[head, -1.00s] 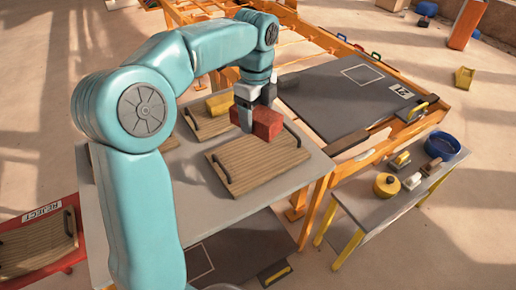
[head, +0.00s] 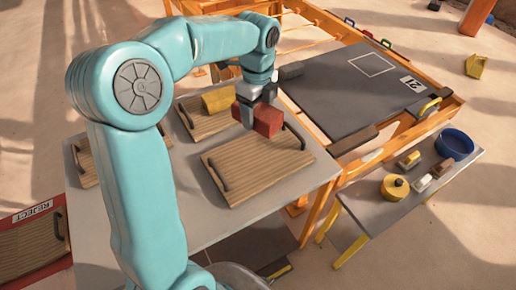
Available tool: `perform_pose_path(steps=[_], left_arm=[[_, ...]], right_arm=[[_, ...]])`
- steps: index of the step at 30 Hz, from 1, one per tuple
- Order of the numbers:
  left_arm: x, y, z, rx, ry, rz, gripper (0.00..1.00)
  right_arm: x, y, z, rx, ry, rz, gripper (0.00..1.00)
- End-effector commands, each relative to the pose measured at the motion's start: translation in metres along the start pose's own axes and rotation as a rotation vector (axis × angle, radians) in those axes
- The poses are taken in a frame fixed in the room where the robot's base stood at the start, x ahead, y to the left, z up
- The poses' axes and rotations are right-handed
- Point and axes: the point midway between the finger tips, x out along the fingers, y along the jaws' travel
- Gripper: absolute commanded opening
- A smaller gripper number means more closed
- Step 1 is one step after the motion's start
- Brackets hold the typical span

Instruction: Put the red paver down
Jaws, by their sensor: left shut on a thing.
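The board lies on a grey table (head: 290,203). My left gripper (head: 254,112) is shut on the red paver, with its fingers pointing down. I cannot tell whether the paver touches the board or hangs just above it. Part of the paver is hidden behind the fingers. My right gripper is not in view.
A yellow block (head: 217,99) sits on another board (head: 196,123) behind. A dark slab marked 21 (head: 375,95) lies on an orange frame (head: 448,108). A side bench (head: 385,208) holds a blue bowl (head: 454,144) and a yellow pot (head: 395,187). A red reject tray (head: 62,203) stands at left.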

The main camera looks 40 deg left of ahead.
Motion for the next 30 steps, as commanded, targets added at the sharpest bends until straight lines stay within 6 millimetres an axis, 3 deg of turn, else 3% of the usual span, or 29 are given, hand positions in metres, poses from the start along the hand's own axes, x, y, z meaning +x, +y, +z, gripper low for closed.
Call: perform_pose_path(steps=[3, 10, 17, 24, 30], left_arm=[[0.034, 0.001, 0.000, 0.000, 0.000, 0.004, 0.00], [0.087, -0.001, 0.000, 0.000, 0.000, 0.002, 0.00], [0.109, -0.004, 0.001, 0.000, -0.001, -0.001, 0.00], [0.143, -0.005, 0.002, 0.000, -0.001, 0.000, 0.00], [0.150, -0.005, 0.002, -0.001, -0.001, -0.004, 0.00]], right_arm=[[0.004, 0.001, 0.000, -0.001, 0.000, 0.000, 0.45], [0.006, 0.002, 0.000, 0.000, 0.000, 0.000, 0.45], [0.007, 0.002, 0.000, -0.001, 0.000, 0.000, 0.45], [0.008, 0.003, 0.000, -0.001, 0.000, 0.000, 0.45], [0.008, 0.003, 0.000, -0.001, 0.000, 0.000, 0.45]])
